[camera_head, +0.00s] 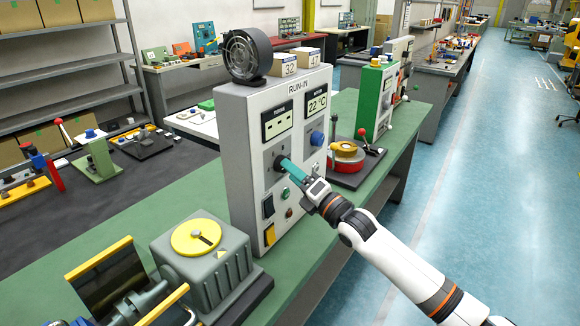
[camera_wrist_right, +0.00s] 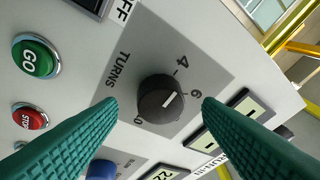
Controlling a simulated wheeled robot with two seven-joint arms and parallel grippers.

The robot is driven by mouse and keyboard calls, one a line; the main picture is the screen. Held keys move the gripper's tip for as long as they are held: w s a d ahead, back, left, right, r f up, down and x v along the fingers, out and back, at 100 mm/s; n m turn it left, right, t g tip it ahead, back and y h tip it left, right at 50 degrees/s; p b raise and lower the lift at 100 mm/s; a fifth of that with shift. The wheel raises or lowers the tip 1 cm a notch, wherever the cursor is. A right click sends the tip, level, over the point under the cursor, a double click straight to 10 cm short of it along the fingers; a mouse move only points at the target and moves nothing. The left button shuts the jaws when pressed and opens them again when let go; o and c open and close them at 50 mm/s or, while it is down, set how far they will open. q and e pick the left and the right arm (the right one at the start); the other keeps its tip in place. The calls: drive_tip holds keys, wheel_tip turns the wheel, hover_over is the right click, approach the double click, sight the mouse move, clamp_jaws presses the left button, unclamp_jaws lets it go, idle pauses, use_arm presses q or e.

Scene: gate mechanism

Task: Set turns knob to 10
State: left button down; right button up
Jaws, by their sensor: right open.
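The grey RUN-IN box (camera_head: 240,180) stands on the green bench. Its black turns knob (camera_wrist_right: 164,98) sits on a grey plate marked TURNS in the right wrist view. The knob's white line slants up and right in that view, on the side of the printed 4 and 6; the exact setting is hard to read. My right gripper (camera_head: 284,164) is at the knob, which it partly hides in the head view. Its teal fingers are open, one on each side of the knob with gaps, as the right wrist view (camera_wrist_right: 160,102) shows. My left gripper is not in view.
A green GO button (camera_wrist_right: 36,56) and red STOP button (camera_wrist_right: 30,117) are near the knob. A blue knob (camera_head: 317,138) and two displays are also on the panel. A red-and-yellow round fixture (camera_head: 345,155) stands right of the box, a grey yellow-topped unit (camera_head: 200,265) in front.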

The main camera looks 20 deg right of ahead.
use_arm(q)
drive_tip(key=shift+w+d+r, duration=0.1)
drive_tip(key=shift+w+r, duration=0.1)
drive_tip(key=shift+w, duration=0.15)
use_arm(e)
drive_tip(key=shift+x, duration=1)
drive_tip(key=c, duration=1)
drive_tip(key=shift+o, duration=0.2)
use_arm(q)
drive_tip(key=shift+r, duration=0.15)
